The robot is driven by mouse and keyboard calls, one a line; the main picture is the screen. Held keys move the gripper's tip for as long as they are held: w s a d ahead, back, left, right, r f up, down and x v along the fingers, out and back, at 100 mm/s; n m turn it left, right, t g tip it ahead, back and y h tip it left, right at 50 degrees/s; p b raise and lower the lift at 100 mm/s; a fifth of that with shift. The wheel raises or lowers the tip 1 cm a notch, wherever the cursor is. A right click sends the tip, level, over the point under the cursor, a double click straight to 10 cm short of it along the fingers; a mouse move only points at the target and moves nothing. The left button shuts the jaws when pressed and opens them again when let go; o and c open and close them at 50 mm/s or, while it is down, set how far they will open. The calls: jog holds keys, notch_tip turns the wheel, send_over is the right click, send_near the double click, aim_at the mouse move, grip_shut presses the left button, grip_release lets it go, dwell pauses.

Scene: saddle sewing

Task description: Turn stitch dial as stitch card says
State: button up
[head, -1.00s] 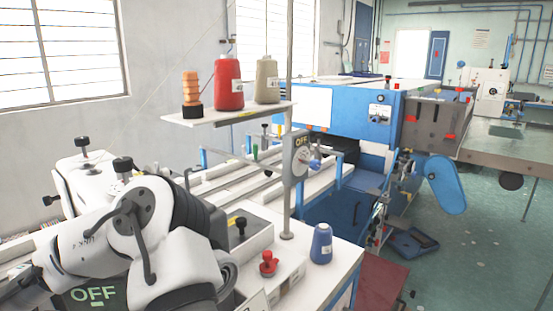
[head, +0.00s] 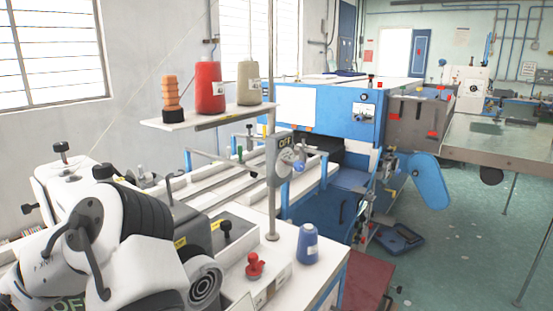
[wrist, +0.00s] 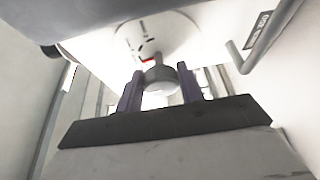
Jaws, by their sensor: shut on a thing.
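In the wrist view, the stitch dial (wrist: 150,36) is a pale round disc with black marks and a red mark, on a white machine face. A grey rounded knob (wrist: 161,77) stands out from its lower edge. My gripper (wrist: 160,72) has its two dark purple fingers on either side of this knob and is shut on it. In the head view my white arm fills the lower left and hides the gripper and the dial. I cannot make out a stitch card in either view.
A pole (head: 271,180) with a thread shelf (head: 205,118) stands close to my arm, bearing red, beige and orange spools. A red button (head: 255,266) and a blue thread cone (head: 308,244) are on the white table. A handle-like bar (wrist: 240,62) is right of the dial.

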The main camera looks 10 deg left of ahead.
jog(key=shift+w+d+r+m+t+h+p, duration=0.1)
jog(key=shift+w+r+m+t+h+p, duration=0.25)
jog(key=shift+w+m, duration=0.35)
jog(key=shift+f+m, duration=0.25)
jog(key=shift+m, duration=0.35)
jog(key=o, duration=1.1)
jog(key=shift+c, duration=0.2)
jog(key=shift+s, duration=0.15)
jog(key=shift+s+a+f+p, duration=0.1)
jog(key=shift+s+a+p, duration=0.1)
jog(key=shift+s+a, duration=0.4)
jog(key=shift+s+a+f+p, duration=0.2)
jog(key=shift+s+a, duration=0.15)
jog(key=shift+s, duration=0.5)
jog(key=shift+s+a+f+p, duration=0.1)
jog(key=shift+s+a+p, duration=0.1)
jog(key=shift+s+a, duration=0.4)
jog(key=shift+s+d+r+n, duration=0.15)
jog(key=shift+n, duration=0.15)
